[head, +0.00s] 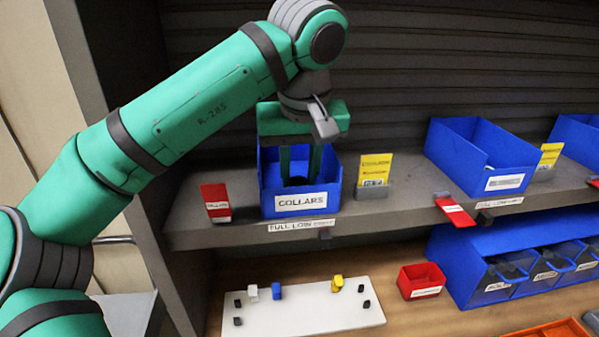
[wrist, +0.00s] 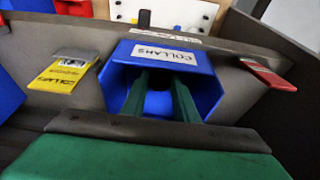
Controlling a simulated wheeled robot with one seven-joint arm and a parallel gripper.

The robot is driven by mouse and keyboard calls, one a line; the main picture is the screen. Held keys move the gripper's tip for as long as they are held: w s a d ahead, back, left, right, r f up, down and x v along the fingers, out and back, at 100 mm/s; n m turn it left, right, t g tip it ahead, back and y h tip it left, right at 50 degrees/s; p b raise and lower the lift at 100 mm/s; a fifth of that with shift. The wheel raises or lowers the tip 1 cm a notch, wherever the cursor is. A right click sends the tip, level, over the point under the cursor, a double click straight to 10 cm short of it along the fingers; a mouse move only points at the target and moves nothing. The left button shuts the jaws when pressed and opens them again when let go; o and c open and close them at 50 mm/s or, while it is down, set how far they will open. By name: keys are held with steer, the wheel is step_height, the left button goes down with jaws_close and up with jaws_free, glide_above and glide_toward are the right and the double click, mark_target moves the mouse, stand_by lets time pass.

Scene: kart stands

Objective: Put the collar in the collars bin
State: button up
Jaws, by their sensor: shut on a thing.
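The collars bin (head: 265,185) is a blue open-topped bin with a white COLLARS label, standing on the grey shelf. It also shows in the wrist view (wrist: 205,68). My gripper (head: 299,178) points down with its green fingers inside the bin's opening. The fingers are shut on a dark piece, the collar (wrist: 158,104), seen between them in the wrist view. Its lower part is hard to make out in the dark bin, and I cannot tell whether it touches the floor.
A red card (head: 215,200) stands left of the bin and a yellow card (head: 374,172) right of it. Another blue bin (head: 470,160) is further right on the shelf. Below are a white board (head: 300,312) with small parts and a red box (head: 421,280).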

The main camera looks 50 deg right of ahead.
steer(key=shift+f, duration=0.2)
steer(key=o, duration=1.1)
steer(key=shift+c, duration=0.2)
steer(key=shift+r, duration=0.15)
steer(key=shift+r, duration=0.3)
steer(key=v, duration=1.2)
steer(key=shift+r, duration=0.2)
